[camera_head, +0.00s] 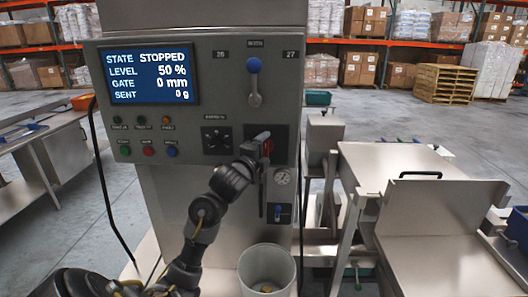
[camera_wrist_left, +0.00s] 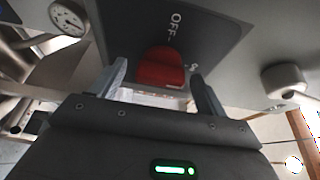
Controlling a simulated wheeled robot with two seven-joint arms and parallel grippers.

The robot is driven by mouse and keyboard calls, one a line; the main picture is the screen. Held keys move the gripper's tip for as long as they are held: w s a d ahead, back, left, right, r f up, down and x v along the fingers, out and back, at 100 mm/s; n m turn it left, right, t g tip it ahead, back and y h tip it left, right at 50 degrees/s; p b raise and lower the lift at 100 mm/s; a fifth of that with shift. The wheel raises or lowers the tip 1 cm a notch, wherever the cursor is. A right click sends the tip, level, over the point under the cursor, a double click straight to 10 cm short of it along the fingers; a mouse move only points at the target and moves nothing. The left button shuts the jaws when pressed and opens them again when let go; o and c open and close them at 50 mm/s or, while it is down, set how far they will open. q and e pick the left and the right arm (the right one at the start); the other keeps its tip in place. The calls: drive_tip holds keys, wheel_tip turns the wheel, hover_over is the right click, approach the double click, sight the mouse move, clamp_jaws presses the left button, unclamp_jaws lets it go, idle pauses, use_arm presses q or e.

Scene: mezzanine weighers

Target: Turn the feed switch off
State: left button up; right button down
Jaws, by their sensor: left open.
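The feed switch is a red handle (camera_head: 266,144) on a dark plate at the panel's right side. In the left wrist view the red switch (camera_wrist_left: 160,66) sits below an "OFF" mark on the dark plate (camera_wrist_left: 212,28); a second mark is partly hidden by a finger. My left gripper (camera_head: 256,152) is at the switch in the head view. In the left wrist view its fingers (camera_wrist_left: 158,76) are open, one on each side of the red switch, with gaps showing; contact cannot be told. The screen (camera_head: 150,76) reads STOPPED, level 50 %, gate 0 mm, sent 0 g. My right gripper is not in view.
A blue-knobbed lever (camera_head: 254,80) is above the switch, a black dial (camera_head: 216,141) to its left. A pale bucket (camera_head: 267,268) stands below the panel. Steel tables (camera_head: 395,165) are at right.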

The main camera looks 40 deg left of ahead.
use_arm(q)
drive_tip(key=c, duration=1)
drive_tip(key=n+t+b, duration=0.1)
drive_tip(key=n+b, duration=0.1)
drive_tip(key=f+n+y+b, duration=0.1)
drive_tip(key=n+b, duration=0.2)
drive_tip(key=shift+t+b, duration=0.35)
drive_tip(key=shift+t, duration=0.05)
drive_tip(key=n+y+b, duration=0.1)
drive_tip(key=n, duration=0.2)
drive_tip(key=shift+d+r, duration=0.1)
drive_tip(key=n+y, duration=0.1)
drive_tip(key=n, duration=0.1)
drive_tip(key=shift+w+n+b, duration=0.1)
drive_tip(key=shift+n+b, duration=0.2)
drive_tip(key=shift+b, duration=0.05)
drive_tip(key=shift+n+y, duration=0.8)
drive_tip(key=shift+n, duration=0.4)
drive_tip(key=n+y, duration=0.2)
drive_tip(key=n, duration=0.2)
drive_tip(key=n+g+y+p, duration=0.1)
drive_tip(key=n+y, duration=0.1)
drive_tip(key=n, duration=0.3)
drive_tip(key=shift+w+d, duration=0.1)
drive_tip(key=shift+d, duration=0.05)
drive_tip(key=shift+n+g+y, duration=0.3)
